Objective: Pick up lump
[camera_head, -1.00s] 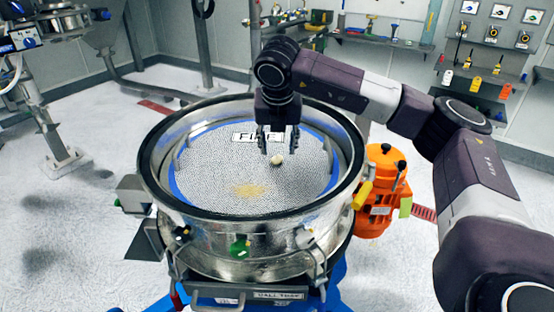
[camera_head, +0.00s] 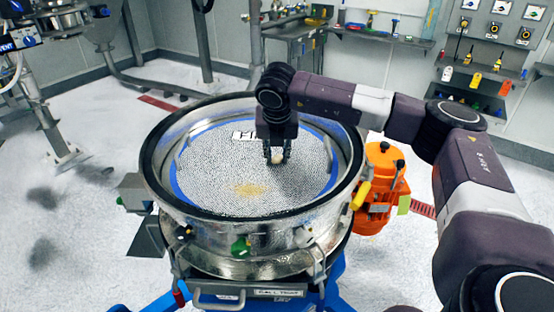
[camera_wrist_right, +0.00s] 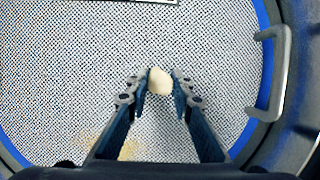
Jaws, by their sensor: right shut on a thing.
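The lump (camera_head: 277,157) is small, rounded and cream-coloured. It is on or just above the mesh of the round metal sifter (camera_head: 215,172); I cannot tell which. My right gripper (camera_head: 278,158) points down over the mesh, right of its middle, with its fingers on either side of the lump. In the right wrist view, the lump (camera_wrist_right: 160,82) is between the two fingertips (camera_wrist_right: 160,90), and the gripper is shut on it. The fingers hide part of the lump in the head view. My left gripper is not in view.
A patch of tan powder (camera_head: 249,190) lies on the mesh. The sifter's raised dark rim (camera_head: 152,160) surrounds the work area. A handle (camera_wrist_right: 275,75) stands inside the rim. An orange motor (camera_head: 381,190) is beside the sifter on the right.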

